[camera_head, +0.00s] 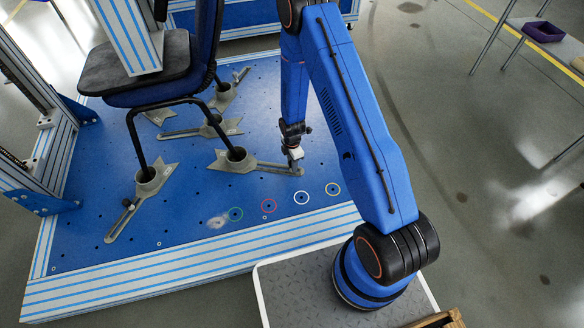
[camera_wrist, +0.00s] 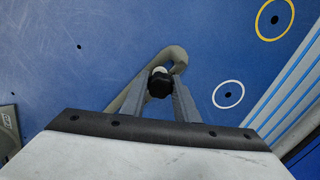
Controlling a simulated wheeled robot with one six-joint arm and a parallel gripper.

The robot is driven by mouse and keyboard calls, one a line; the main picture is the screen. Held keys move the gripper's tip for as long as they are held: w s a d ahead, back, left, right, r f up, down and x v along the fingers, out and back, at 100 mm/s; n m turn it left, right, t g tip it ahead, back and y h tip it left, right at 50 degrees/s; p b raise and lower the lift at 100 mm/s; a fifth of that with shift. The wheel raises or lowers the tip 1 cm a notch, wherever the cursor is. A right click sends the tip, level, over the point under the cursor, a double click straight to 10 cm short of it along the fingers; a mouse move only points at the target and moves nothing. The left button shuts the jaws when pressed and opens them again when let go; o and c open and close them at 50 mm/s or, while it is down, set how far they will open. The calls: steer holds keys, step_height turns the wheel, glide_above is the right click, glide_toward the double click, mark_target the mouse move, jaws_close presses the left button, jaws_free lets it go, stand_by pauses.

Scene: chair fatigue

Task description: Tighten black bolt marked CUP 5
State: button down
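A black bolt (camera_wrist: 159,85) shows between my gripper's fingertips in the wrist view. It sits at the slotted outer end of a grey cup clamp (camera_head: 275,166) on the blue base plate. A chair leg stands in that clamp's cup. My gripper (camera_head: 292,156) points down over this end, and its fingers (camera_wrist: 161,92) lie on either side of the bolt. I cannot tell whether they press on it. The marking CUP 5 is not readable, and my gripper hides the bolt in the head view.
The chair (camera_head: 150,80) stands left of my arm, with more grey clamps (camera_head: 138,195) under its legs. Colored rings (camera_head: 269,206) mark holes near the plate's front edge. A striped rail (camera_head: 190,258) borders the plate. Open floor (camera_head: 470,150) lies to the right.

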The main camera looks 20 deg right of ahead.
steer(key=shift+m, duration=2)
steer(key=c, duration=1.4)
jaws_free()
steer(key=shift+r, duration=0.1)
step_height(320, 180, up, 17)
steer(key=shift+r, duration=0.2)
